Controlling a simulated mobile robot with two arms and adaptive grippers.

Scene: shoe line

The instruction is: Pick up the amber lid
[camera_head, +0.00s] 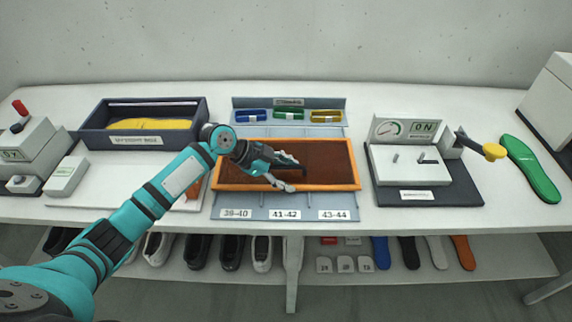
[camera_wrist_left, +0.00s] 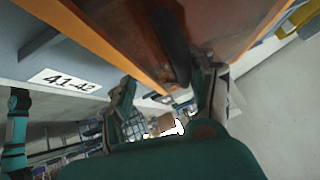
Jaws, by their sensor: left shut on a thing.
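The amber lid (camera_head: 330,168) is a brown, see-through panel with an orange rim, lying over the blue-grey tray (camera_head: 230,199) in the middle of the table. My left gripper (camera_head: 293,172) is over the lid's middle and shut on its dark handle (camera_wrist_left: 172,45), which shows between the fingers (camera_wrist_left: 168,92) in the left wrist view. The gripper hides part of the handle in the head view. I cannot tell whether the lid is clear of the tray. My right gripper is not in view.
Blue, green and yellow pieces (camera_head: 289,114) sit in a rack behind the lid. A dark box (camera_head: 95,142) with a yellow insole stands left. A gauge press (camera_head: 410,165) and a green insole (camera_head: 531,169) are right. Shoes (camera_head: 232,252) stand on the lower shelf.

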